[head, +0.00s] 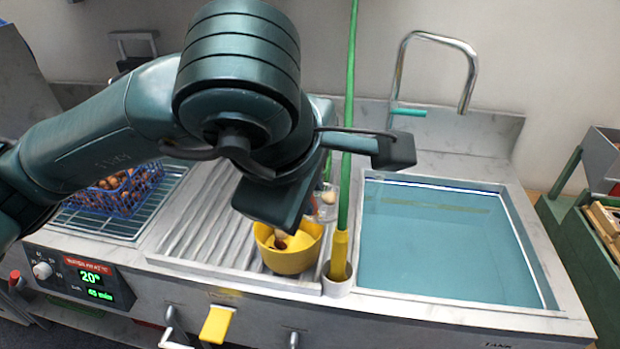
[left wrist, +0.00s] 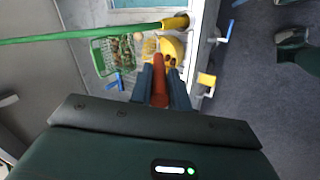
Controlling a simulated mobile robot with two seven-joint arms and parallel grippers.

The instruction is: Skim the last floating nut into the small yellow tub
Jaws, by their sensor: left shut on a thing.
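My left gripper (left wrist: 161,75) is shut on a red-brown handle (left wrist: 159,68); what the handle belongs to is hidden. In the head view the gripper's dark body hangs over the small yellow tub (head: 290,258), which stands on the ribbed drainboard. The tub also shows just past my fingertips in the left wrist view (left wrist: 172,46). A brown thing and a paler one show inside it, partly covered by my gripper. The water tank (head: 450,245) is right of the tub; I make out no floating nut on its blue surface. My right gripper is not in view.
A green pole with a yellow end (head: 339,255) stands upright in a pale holder between tub and tank. A blue basket of nuts (head: 128,195) is at the left. A green basket of nuts (left wrist: 103,62) shows in the left wrist view. A tall faucet (head: 466,85) rises behind the tank.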

